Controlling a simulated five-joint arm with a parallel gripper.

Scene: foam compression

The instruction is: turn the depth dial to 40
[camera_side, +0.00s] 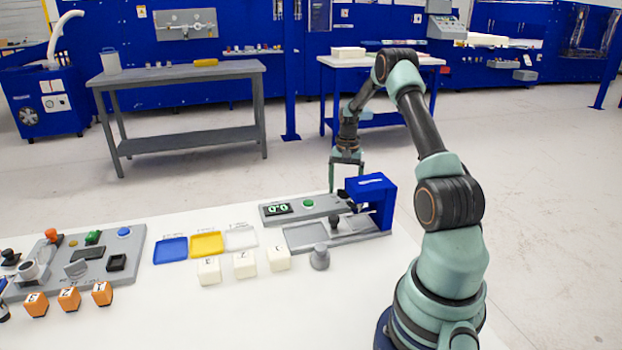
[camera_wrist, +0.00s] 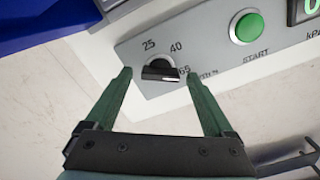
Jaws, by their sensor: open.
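The depth dial (camera_wrist: 158,70) is a small black knob on a grey panel in the wrist view. The labels 25, 40 and one that looks like 65 are printed around it. Its grip bar lies nearly level in the picture; which label it points to is hard to tell. My gripper (camera_wrist: 158,77) is open, with one green finger on each side of the dial and visible gaps to it. In the side view my gripper (camera_side: 347,178) hangs above the right end of the control panel (camera_side: 290,210); the dial cannot be made out there.
A green START button (camera_wrist: 246,27) and a kPa display (camera_wrist: 307,8) are beside the dial. A blue press (camera_side: 372,195) stands close to the right of my gripper. White foam blocks (camera_side: 245,264) and coloured trays (camera_side: 207,244) lie to the left.

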